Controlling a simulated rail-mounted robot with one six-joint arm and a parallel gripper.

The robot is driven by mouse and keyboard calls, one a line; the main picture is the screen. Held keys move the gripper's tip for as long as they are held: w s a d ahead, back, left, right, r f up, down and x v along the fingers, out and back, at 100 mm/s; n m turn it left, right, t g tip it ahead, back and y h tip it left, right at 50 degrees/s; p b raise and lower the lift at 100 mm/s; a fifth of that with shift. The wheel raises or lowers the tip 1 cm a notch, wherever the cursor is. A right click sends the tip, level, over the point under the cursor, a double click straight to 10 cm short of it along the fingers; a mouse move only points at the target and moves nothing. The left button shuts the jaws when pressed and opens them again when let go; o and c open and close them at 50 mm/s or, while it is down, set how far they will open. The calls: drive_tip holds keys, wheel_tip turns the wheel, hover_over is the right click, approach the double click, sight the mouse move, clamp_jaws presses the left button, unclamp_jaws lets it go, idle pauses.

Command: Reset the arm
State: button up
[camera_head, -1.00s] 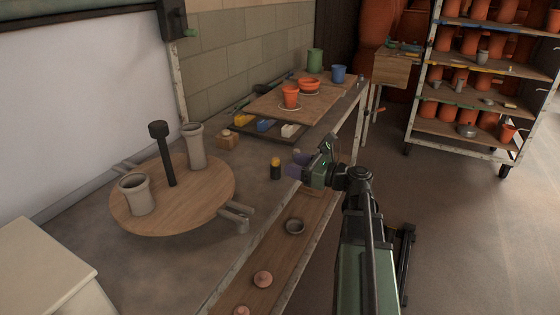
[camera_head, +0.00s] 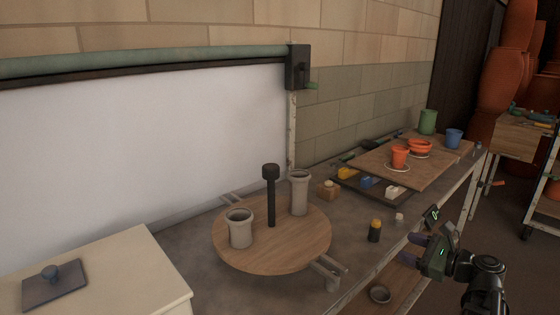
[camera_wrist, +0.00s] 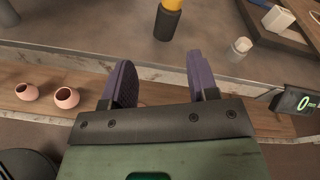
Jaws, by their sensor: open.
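My gripper (camera_head: 418,247) is at the front edge of the grey workbench (camera_head: 360,262), at the right of the head view. In the wrist view its two purple-grey fingers (camera_wrist: 160,85) are spread apart with nothing between them. A black cylinder with a yellow top (camera_head: 375,231) stands on the bench just left of the gripper; in the wrist view it stands beyond the fingertips (camera_wrist: 168,22). A small pale pot (camera_head: 399,218) sits beside it, and it also shows in the wrist view (camera_wrist: 239,49).
A round wooden board (camera_head: 290,262) holds two grey clay vessels (camera_head: 240,229) (camera_head: 299,193) and a dark post (camera_head: 270,195). A wooden board (camera_head: 375,165) behind carries orange pots (camera_head: 400,157). The lower shelf (camera_wrist: 50,115) holds two small pink pots (camera_wrist: 67,97).

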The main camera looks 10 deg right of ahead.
drive_tip(key=s+a+r+n+g+h+p, duration=0.3)
drive_tip(key=a+n+g+p, duration=0.2)
drive_tip(key=n+p, duration=0.4)
drive_tip(key=s+a+r+n+g+h+p, duration=0.4)
drive_tip(key=n+p, duration=0.3)
drive_tip(key=p, duration=0.4)
drive_tip(key=a+r+n+g+h+p, duration=0.1)
drive_tip(key=a+r+n+g+p, duration=0.1)
drive_tip(key=a+r+n+p, duration=0.2)
drive_tip(key=a+r+n+g+h+p, duration=0.1)
drive_tip(key=a+r+n+p, duration=0.3)
drive_tip(key=a+r+p, duration=0.6)
wheel_tip(320, 180, up, 5)
drive_tip(key=g+p, duration=0.1)
drive_tip(key=p, duration=0.5)
drive_tip(key=shift+s+a+h+p, duration=0.25)
drive_tip(key=shift+a+h+p, duration=0.05)
drive_tip(key=shift+a+h, duration=0.1)
